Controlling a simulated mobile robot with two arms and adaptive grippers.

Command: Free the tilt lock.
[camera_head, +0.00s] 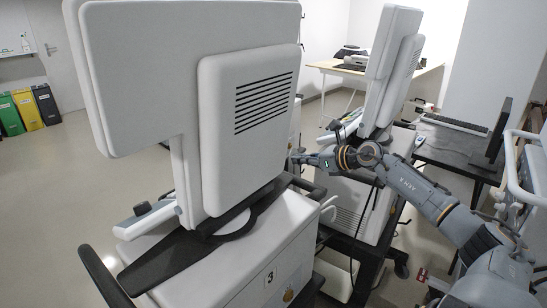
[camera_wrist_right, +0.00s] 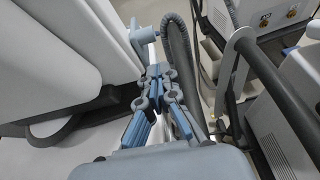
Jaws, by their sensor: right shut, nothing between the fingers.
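The large white ventilator marked 3 (camera_head: 245,95) stands in front of me, the back of its screen housing facing me. My right gripper (camera_head: 296,160) is at the right edge of this housing, its tips partly hidden behind the edge. In the right wrist view my right gripper (camera_wrist_right: 158,72) is shut and empty. Just beyond its tips is a small pale blue-grey lever-like part (camera_wrist_right: 142,36) on the side of the housing, possibly the tilt lock. I cannot tell whether the tips touch it. My left gripper is not in view.
A dark ribbed hose (camera_wrist_right: 180,50) runs close beside the right gripper. A second ventilator (camera_head: 385,75) stands behind my right forearm. A dark table (camera_head: 450,145) with a keyboard and monitor is at the right. Open floor lies at the left.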

